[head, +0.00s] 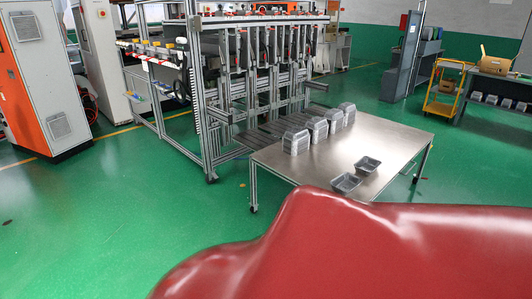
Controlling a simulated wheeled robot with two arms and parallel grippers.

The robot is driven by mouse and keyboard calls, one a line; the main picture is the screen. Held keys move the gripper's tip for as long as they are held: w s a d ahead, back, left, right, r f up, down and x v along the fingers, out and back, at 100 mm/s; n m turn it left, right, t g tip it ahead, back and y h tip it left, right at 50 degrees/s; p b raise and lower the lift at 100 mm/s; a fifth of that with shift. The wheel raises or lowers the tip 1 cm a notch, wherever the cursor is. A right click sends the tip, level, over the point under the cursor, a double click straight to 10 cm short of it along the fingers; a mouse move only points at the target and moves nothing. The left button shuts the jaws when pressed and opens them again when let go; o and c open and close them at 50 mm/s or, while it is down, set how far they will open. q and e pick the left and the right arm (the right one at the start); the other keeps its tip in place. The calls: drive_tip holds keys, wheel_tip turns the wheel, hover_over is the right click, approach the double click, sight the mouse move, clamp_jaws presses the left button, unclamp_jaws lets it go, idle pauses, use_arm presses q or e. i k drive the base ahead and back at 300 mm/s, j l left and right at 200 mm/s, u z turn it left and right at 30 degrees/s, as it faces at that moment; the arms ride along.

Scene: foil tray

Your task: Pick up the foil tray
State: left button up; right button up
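Two open foil trays lie on the metal table. One foil tray (367,164) is near the middle of the table top. The other foil tray (345,183) is closer to me, near the table's front edge and just above my red body part in the picture. Several stacks of upturned foil trays (296,141) stand in a row along the table's back left edge. Neither of my grippers shows in the head view.
The metal table (395,150) has bare space on its right side. A large aluminium frame machine (235,80) stands right behind it. Orange and white cabinets (45,75) are at the left. A yellow cart (445,90) is at the back right. The green floor (100,220) at the left is clear.

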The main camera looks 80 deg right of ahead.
sight(344, 184)
drive_tip(key=z, duration=3.4)
drive_tip(key=i+u, duration=0.15)
drive_tip(key=i, duration=0.4)
drive_tip(key=i+l+u, duration=0.15)
drive_tip(key=i, duration=0.35)
drive_tip(key=i+l+u, duration=0.15)
drive_tip(key=i, duration=0.35)
drive_tip(key=i+l+u, duration=0.15)
drive_tip(key=i+l, duration=0.15)
drive_tip(key=i, duration=0.25)
drive_tip(key=i+l+u, duration=0.15)
drive_tip(key=i+l, duration=0.2)
drive_tip(key=i, duration=0.1)
